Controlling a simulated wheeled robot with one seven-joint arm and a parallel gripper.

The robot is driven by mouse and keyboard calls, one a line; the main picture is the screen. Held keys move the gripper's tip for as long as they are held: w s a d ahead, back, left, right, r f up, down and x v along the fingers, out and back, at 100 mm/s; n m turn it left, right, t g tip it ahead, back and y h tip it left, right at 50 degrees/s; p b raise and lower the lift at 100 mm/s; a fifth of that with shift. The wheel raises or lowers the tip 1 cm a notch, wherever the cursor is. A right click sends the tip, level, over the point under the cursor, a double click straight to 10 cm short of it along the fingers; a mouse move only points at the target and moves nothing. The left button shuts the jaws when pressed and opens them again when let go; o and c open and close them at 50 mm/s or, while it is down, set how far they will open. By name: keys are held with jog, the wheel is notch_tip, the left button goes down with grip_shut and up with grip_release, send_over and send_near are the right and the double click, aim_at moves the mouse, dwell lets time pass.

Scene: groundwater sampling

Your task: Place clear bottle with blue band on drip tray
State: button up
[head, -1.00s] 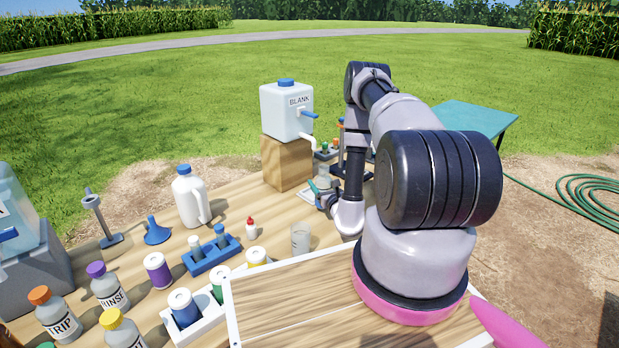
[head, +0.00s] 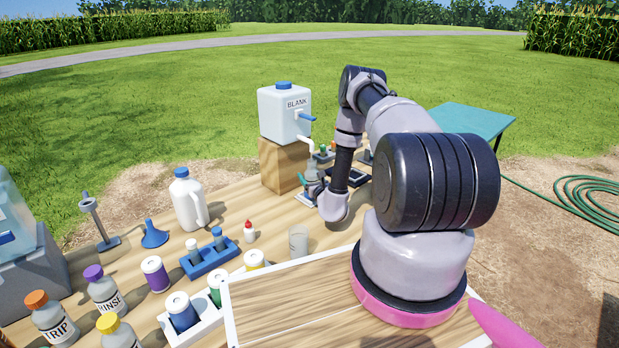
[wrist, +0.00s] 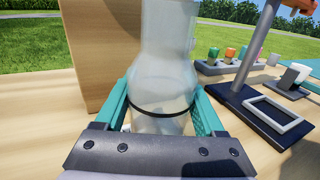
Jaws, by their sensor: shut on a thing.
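A clear bottle (wrist: 165,60) stands upright in my gripper in the wrist view. One thin dark band circles it; its colour looks black here. My gripper (wrist: 163,97) is shut on the bottle, with teal fingers on both sides. The bottle's base is hidden behind the gripper body. In the head view the bottle (head: 313,174) is small, just below the spout of the BLANK container (head: 284,112). A pale edge, probably the drip tray (head: 303,199), shows under my gripper (head: 311,187). I cannot tell whether the bottle touches it.
A wooden block (head: 279,167) carries the container, close left of the bottle. To the right are a dark stand base with a pale square frame (wrist: 279,116) and a rack of coloured caps (wrist: 225,66). A white jug (head: 187,203) and a small cup (head: 298,240) stand leftward and nearer.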

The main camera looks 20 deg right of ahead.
jog(key=shift+f, duration=0.2)
jog(key=o, duration=1.4)
jog(key=shift+o, duration=0.2)
jog(key=shift+r, duration=0.1)
jog(key=shift+s+r, duration=0.1)
jog(key=shift+s, duration=0.05)
jog(key=s, duration=1.1)
jog(key=shift+s, duration=0.4)
jog(key=shift+s, duration=0.1)
